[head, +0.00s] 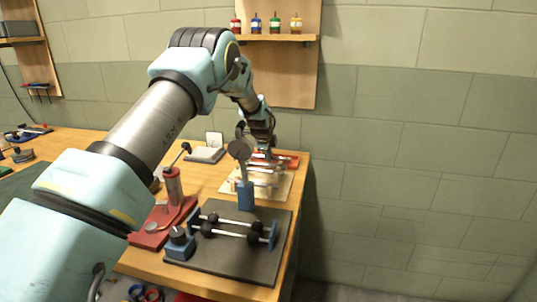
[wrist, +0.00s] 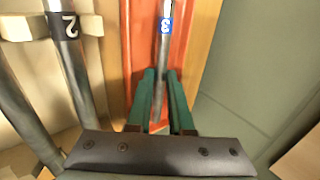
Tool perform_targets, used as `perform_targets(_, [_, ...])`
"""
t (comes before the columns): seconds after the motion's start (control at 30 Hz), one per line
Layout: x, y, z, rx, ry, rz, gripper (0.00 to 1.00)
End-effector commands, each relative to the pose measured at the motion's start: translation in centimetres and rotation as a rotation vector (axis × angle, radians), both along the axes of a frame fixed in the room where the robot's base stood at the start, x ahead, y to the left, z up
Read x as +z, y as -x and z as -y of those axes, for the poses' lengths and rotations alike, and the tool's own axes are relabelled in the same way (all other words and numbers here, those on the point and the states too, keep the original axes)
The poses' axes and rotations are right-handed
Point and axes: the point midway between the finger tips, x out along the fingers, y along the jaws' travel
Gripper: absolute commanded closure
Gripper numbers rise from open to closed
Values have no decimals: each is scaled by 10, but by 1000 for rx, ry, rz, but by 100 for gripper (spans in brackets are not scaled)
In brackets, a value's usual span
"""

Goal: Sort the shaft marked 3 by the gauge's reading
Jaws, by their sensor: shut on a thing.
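My gripper (wrist: 160,74) is shut on the steel shaft with a blue label marked 3 (wrist: 165,24). The shaft runs between the green fingers, over a red tray (wrist: 132,45); I cannot tell whether it touches the tray. The dial gauge (head: 240,149) stands on a blue post (head: 245,195) at the back of a dark plate (head: 225,262) with black rollers (head: 230,229). Its reading is too small to make out. The red tray also shows in the head view (head: 292,160).
A shaft with a black label marked 2 (wrist: 66,26) lies in a pale wooden rack (wrist: 90,22) left of the red tray. A red stand (head: 172,188) is left of the gauge plate. Bottles (head: 275,24) stand on a wall shelf. The bench's right edge is close to the tray.

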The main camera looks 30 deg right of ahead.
Motion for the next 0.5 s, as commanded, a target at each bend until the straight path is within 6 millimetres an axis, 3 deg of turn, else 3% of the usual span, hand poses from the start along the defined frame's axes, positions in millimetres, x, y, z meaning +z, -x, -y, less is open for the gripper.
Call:
perform_targets(0.33, [-2,0,0,0,1,1,100])
perform_targets(0.37, [-2,0,0,0,1,1,78])
perform_targets(0.5, [-3,0,0,0,-1,-1,62])
